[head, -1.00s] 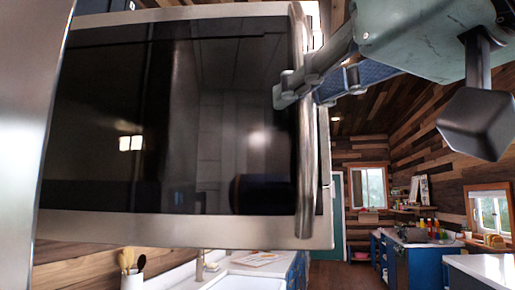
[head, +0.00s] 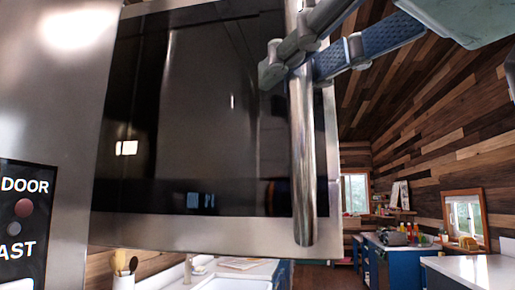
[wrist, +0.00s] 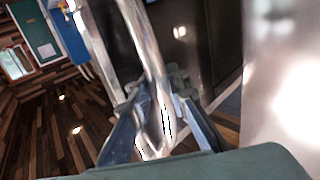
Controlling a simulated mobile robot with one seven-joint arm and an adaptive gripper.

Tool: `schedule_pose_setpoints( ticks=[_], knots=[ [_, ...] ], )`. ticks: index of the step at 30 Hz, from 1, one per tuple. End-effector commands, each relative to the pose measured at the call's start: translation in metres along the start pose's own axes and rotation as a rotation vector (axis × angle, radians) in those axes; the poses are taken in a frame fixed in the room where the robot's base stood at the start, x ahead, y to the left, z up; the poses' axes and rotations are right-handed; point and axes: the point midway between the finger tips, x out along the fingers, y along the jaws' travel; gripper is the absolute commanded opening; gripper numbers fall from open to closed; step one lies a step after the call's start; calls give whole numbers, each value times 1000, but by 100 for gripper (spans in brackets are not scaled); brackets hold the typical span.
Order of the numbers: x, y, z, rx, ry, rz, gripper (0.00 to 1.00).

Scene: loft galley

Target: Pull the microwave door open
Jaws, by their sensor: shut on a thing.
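The microwave door (head: 195,120) fills the middle of the head view, a dark glass pane in a steel frame. Its upright steel bar handle (head: 305,175) runs along its right side. The door stands out at an angle, with the room showing past its right edge and below it. My gripper (head: 290,68) is shut around the upper part of the handle in the head view. In the wrist view, the fingers (wrist: 152,92) lie on both sides of the handle (wrist: 145,40). The microwave's inside is hidden.
A steel front with a control panel (head: 24,215) is close at the left. Below are a counter with a sink (head: 222,281) and a utensil holder (head: 124,281). Blue cabinets (head: 388,262) and a white counter (head: 480,268) stand at the right. Wooden floor shows in the wrist view (wrist: 50,120).

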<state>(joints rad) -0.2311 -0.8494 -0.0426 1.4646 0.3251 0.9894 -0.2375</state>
Motion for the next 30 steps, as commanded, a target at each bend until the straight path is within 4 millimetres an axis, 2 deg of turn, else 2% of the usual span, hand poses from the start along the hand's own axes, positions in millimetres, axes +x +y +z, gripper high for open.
schedule_pose_setpoints(
  ticks=[21,22,24,27,30],
  knots=[
    [-7,-4,-1,-2,3,3,0],
    [-7,-4,-1,-2,3,3,16],
    [-7,-4,-1,-2,3,3,24],
    [-7,-5,-1,-1,3,1,33],
    [-6,-5,0,-1,2,0,33]
  ],
)
